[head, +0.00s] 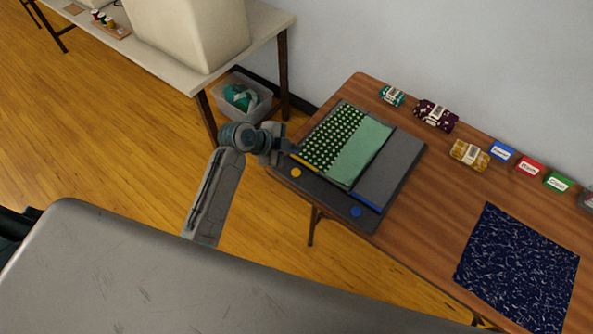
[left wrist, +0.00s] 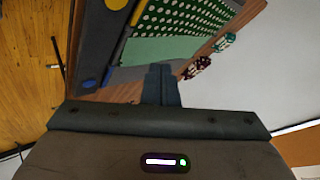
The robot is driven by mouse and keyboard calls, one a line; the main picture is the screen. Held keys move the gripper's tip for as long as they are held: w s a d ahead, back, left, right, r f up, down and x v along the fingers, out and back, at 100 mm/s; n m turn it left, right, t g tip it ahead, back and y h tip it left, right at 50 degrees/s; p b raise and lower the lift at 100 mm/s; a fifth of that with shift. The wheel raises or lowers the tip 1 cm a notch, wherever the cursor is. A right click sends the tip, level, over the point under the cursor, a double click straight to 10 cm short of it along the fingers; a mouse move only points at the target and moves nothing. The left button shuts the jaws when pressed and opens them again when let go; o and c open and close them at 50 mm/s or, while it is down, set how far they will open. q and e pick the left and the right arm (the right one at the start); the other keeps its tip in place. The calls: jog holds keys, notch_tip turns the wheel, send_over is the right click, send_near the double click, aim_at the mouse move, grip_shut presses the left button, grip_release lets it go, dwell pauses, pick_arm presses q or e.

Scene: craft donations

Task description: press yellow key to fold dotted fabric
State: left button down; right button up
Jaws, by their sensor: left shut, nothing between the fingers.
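A dark grey folding board lies on the wooden table, with a bare right panel (head: 388,170). The green fabric on it shows white dots (head: 330,135) on the left and a plain mint face (head: 360,153) in the middle. The round yellow key (head: 296,173) and blue key (head: 356,212) sit on the board's near strip; both show in the left wrist view, yellow (left wrist: 115,4) and blue (left wrist: 88,84). My left gripper (head: 291,148) is shut and empty, above the board's left edge, near the yellow key and apart from it in the picture. My right gripper is out of view.
Fabric bundles in teal (head: 392,96), maroon (head: 436,115) and yellow (head: 469,153) lie along the back. Blue (head: 502,151), red (head: 529,167) and green (head: 558,181) labelled boxes stand beside them. Navy patterned cloth (head: 518,265) lies flat at right. A clear bin (head: 243,98) is on the floor.

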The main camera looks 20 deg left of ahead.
aim_at(292, 173)
pick_arm(q)
notch_tip(292, 173, down, 8)
jog(key=b, duration=0.6)
jog(key=shift+f+b, duration=0.15)
jog(key=shift+b, duration=0.15)
jog(key=shift+f, duration=0.35)
dwell(0.5)
dwell(0.8)
jog(key=shift+f+b, duration=0.35)
jog(key=shift+b, duration=0.05)
